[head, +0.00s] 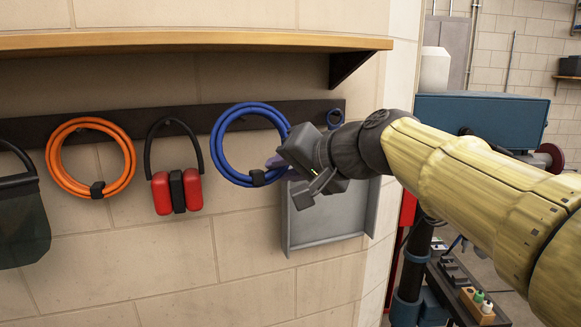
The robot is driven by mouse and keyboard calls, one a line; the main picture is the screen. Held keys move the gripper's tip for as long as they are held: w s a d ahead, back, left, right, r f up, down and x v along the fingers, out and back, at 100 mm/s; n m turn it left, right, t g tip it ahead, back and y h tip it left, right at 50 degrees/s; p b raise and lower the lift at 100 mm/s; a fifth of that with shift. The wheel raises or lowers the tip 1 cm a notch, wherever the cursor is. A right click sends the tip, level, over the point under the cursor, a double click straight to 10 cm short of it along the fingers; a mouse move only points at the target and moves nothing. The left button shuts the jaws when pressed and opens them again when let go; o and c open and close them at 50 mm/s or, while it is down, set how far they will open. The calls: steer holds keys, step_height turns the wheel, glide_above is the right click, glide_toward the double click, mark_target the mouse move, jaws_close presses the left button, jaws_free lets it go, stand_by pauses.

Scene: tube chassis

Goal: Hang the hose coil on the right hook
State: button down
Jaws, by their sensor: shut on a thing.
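A blue hose coil (217,150) with a dark band at its bottom appears in front of the dark wall rail (190,116). My gripper (279,163) is at the coil's right side and is shut on it. The gripper body hides part of the coil's right edge. I cannot tell whether the coil rests on a hook or hangs only from my gripper.
An orange coil (57,170), red ear defenders (161,193) and a dark visor (20,225) hang to the left. A wooden shelf (190,41) juts out above the rail. A grey tray-like panel (325,228) is below my gripper. The wall's corner is at right.

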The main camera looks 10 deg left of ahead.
steer(key=shift+w, duration=0.25)
steer(key=w+a+f+p, duration=0.2)
steer(key=w+a+p, duration=0.3)
steer(key=w, duration=0.3)
steer(key=shift+a, duration=0.2)
stand_by(1.2)
steer(key=shift+w, duration=0.1)
stand_by(0.5)
steer(key=c, duration=1.1)
jaws_free()
steer(key=shift+c, duration=0.2)
